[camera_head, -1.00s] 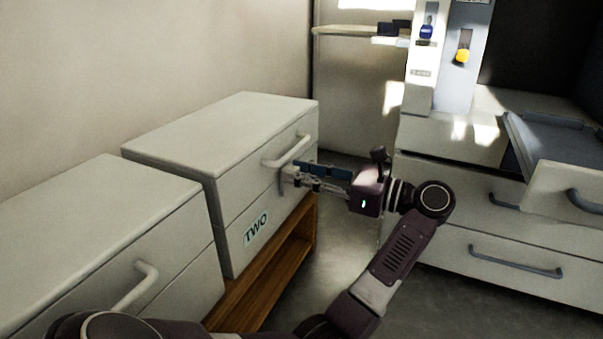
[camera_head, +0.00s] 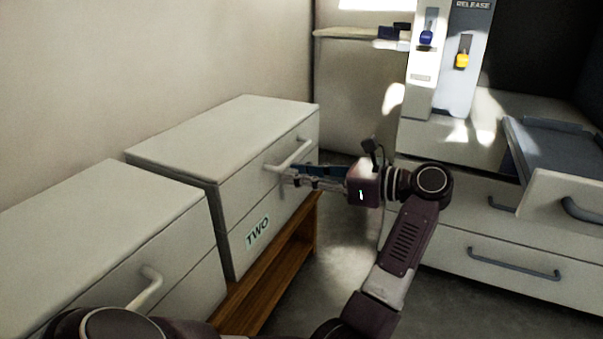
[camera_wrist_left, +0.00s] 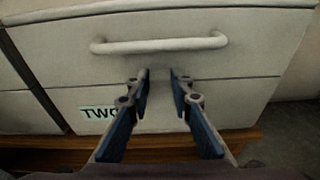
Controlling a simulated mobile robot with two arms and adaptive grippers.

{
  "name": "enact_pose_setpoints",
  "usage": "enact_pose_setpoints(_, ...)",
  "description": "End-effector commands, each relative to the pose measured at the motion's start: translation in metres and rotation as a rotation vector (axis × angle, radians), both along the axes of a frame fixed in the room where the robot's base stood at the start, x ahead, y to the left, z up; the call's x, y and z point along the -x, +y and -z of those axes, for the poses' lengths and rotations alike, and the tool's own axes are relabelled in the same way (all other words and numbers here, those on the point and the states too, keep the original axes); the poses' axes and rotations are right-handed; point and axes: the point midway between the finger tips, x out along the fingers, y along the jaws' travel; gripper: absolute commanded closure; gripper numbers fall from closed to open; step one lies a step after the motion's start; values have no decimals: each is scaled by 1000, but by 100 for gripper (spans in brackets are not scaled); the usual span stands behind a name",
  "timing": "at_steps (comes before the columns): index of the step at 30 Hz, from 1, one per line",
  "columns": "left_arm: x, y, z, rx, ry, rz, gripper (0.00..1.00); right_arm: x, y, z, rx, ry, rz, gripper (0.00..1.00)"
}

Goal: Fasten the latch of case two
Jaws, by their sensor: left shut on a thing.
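Case two (camera_head: 205,145) is a pale grey box with a TWO label (camera_head: 257,231), a long bar handle (camera_head: 290,155) and a seam across its front. It stands on a wooden stand. The label (camera_wrist_left: 97,112) and handle (camera_wrist_left: 160,45) also show in the left wrist view. My left gripper (camera_head: 291,175) is at the front of the case, just below the handle. Its blue-padded fingers (camera_wrist_left: 160,76) are close together at the seam, shut on the latch, a small pale part mostly hidden between the fingertips. The lid looks down. My right gripper is not in view.
A similar case (camera_head: 105,235) stands at the left with its own handle. The wooden stand (camera_head: 270,275) is below. At the right is a drawer cabinet (camera_head: 520,240) with an upper drawer pulled out and a panel with blue and yellow knobs. Floor shows between.

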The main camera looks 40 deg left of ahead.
Motion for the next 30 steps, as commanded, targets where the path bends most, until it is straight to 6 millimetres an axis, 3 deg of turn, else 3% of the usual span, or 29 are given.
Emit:
enact_pose_setpoints(1, 0, 4, -2, -5, -1, -1, 100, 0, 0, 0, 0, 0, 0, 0)
enact_pose_setpoints(2, 0, 4, -2, -6, -1, -1, 79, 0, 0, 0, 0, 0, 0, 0)
enact_pose_setpoints(7, 0, 5, -2, -7, -2, -3, 62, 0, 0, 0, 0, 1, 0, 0)
enact_pose_setpoints(18, -1, -1, -2, -5, -1, -2, 62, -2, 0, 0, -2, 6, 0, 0)
enact_pose_setpoints(30, -20, -58, -11, -3, 1, 0, 62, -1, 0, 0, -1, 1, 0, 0)
